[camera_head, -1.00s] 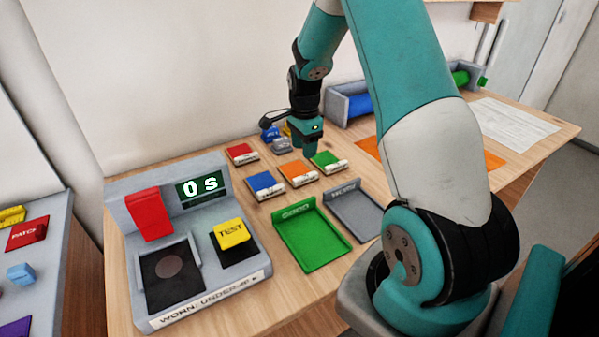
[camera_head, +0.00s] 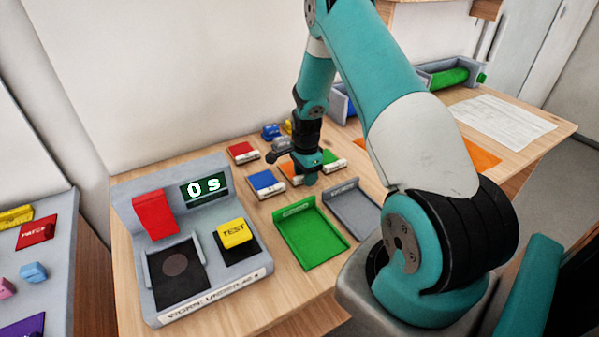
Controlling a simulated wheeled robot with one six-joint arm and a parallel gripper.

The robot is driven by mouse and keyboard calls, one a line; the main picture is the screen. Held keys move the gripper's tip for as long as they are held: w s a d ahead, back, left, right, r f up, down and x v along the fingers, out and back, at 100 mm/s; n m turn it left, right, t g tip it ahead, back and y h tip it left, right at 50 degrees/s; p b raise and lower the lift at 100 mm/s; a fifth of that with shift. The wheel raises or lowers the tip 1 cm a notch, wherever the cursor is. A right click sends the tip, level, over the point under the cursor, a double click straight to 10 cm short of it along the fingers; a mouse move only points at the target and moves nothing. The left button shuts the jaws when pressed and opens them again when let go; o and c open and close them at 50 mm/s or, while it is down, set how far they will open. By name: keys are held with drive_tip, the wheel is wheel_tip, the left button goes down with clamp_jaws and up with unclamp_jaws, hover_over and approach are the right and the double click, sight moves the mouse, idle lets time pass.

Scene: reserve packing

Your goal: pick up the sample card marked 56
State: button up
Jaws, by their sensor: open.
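Several coloured sample cards with pale label edges lie on the wooden table: a red card (camera_head: 242,152), a blue card (camera_head: 265,182), an orange card (camera_head: 288,169) and a green card (camera_head: 332,159). Their label numbers are too small to read, so I cannot tell which is 56. My gripper (camera_head: 310,179) points down over the orange card and hides much of it, along with part of the green card. It is open with nothing visible in it. I cannot tell how far above the card it is.
A green tray (camera_head: 312,240) and a grey tray (camera_head: 352,208) lie in front of the cards. A grey test stand (camera_head: 218,272) with a red block (camera_head: 155,214), yellow TEST button (camera_head: 233,233) and display reading 0 s stands at left. Small blue and yellow items sit behind.

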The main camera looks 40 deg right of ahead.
clamp_jaws()
drive_tip(key=shift+r, duration=0.1)
